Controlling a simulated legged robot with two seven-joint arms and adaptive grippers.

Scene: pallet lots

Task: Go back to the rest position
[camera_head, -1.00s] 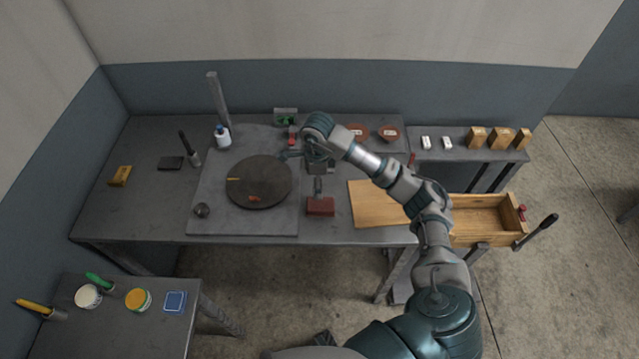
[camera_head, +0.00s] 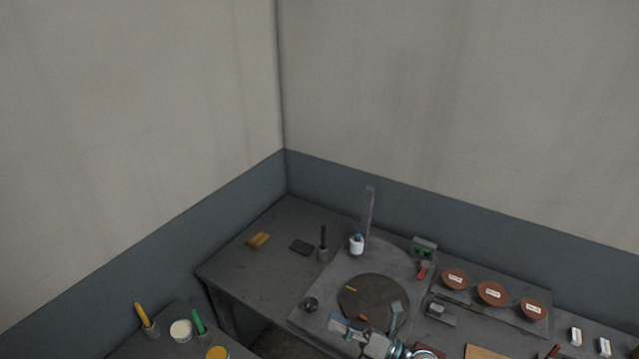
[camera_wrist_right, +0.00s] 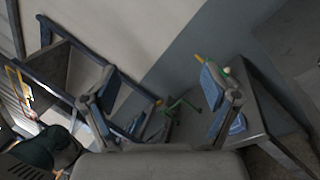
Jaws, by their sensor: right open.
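My right gripper (camera_head: 371,321) shows at the bottom of the head view, in front of the dark round plate (camera_head: 365,293) in the picture. Its two fingers are spread with nothing between them. In the right wrist view the open fingers (camera_wrist_right: 165,92) stand wide apart, with wall and floor behind them. Most of my right arm is below the head view's lower edge. My left gripper is in neither view.
A side table (camera_head: 150,346) stands lower left. A blue-framed rack (camera_wrist_right: 62,28) shows in the wrist view.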

